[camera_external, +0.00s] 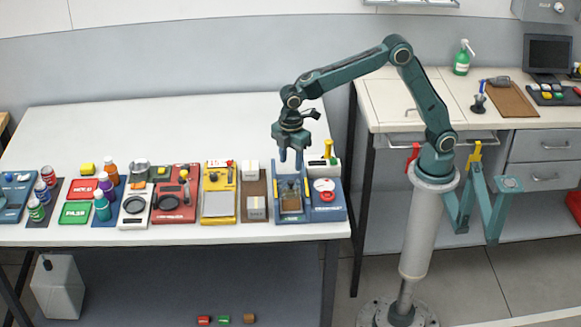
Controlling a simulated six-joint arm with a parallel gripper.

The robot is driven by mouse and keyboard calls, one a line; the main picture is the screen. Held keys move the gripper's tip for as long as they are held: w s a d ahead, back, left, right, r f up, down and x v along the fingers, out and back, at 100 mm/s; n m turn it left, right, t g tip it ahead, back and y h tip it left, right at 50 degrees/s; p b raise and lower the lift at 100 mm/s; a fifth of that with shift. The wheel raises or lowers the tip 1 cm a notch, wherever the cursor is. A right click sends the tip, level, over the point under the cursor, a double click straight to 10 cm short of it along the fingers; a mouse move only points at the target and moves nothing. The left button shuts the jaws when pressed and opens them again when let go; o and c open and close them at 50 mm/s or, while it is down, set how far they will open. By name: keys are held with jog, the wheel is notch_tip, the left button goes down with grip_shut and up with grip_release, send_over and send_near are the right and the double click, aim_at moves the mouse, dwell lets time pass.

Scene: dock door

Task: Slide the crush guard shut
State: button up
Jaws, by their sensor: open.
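A blue press-like machine (327,213) stands at the right end of the white table, with a round red button (323,185) on its right part. On its left part is a small blue-framed bay (291,217) with a brownish thing inside. The crush guard seems to belong to this bay, but its panel is too small to tell apart, and I cannot tell how far it is slid. My gripper (291,160) points down with its fingers apart, empty, just above the back of the bay. I cannot tell whether it touches the frame.
A yellow-handled part (328,149) rises right beside my gripper. Left of the machine are a brown board with small boxes (256,208), a yellow scale-like device (219,205) and a red device (174,203). The back of the white table (180,125) is clear.

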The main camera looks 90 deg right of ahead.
notch_tip(320, 180, up, 7)
jog(key=shift+f, duration=0.2)
jog(key=shift+s+r, duration=0.1)
dwell(0.4)
jog(key=s+d+r+m+t, duration=0.1)
jog(key=s+d+r+m, duration=0.15)
jog(key=s, duration=0.45)
jog(key=s+d+r+m+t, duration=0.2)
jog(key=s+d+r, duration=0.15)
jog(key=s, duration=0.45)
jog(key=s+d+f+m+t, duration=0.1)
jog(key=s+f+m, duration=0.1)
jog(key=s, duration=0.5)
jog(key=s+d+f+m+t, duration=0.1)
jog(key=s+d+f+m, duration=0.1)
jog(key=s, duration=0.5)
jog(key=shift+s+f+t, duration=0.3)
jog(key=shift+s+f, duration=0.05)
jog(key=shift+f, duration=0.15)
